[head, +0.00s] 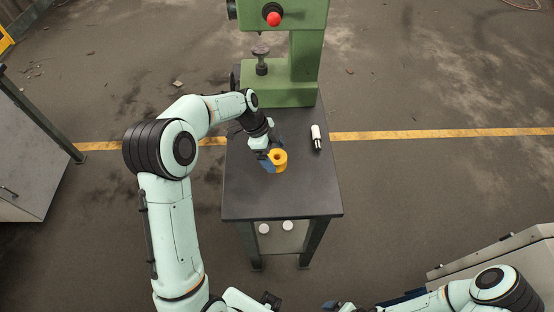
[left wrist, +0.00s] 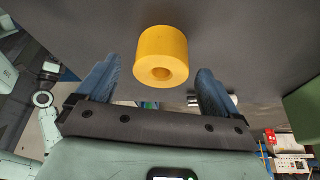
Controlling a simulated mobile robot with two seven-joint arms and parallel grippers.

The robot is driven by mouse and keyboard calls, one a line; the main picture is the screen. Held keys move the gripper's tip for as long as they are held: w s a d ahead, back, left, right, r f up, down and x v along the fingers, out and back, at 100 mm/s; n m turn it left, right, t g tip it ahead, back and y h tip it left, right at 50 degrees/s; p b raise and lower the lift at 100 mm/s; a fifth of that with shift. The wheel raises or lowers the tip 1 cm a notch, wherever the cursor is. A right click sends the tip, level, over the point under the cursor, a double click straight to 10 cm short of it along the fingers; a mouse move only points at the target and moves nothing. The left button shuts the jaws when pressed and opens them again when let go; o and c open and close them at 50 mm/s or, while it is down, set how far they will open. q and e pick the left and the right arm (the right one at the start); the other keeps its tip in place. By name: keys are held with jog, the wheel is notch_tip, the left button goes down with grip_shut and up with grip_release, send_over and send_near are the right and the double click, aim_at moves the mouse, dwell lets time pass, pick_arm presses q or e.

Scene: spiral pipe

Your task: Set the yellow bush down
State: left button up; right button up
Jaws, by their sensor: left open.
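The yellow bush (head: 279,158) is a short, thick ring with a round hole, on the dark tabletop (head: 255,200) of a small table. My left gripper (head: 270,153) is beside it, with blue fingers open. In the left wrist view the bush (left wrist: 161,54) appears between and just beyond the two blue fingertips (left wrist: 158,75), with a gap on each side. Neither finger appears to touch it. My right arm shows at the lower right of the head view; its gripper is not clear at the bottom edge.
A green press (head: 305,60) with a red knob stands at the table's back. A white and black cylinder (head: 316,136) is on the tabletop, right of the bush. The front of the tabletop is clear. Two white round things (head: 276,227) are on the lower shelf. Grey cabinets stand at left and right.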

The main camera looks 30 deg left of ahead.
pick_arm(q)
jog(key=shift+x, duration=1.4)
jog(key=c, duration=1.3)
jog(key=shift+w+r, duration=0.1)
jog(key=shift+c, duration=1.2)
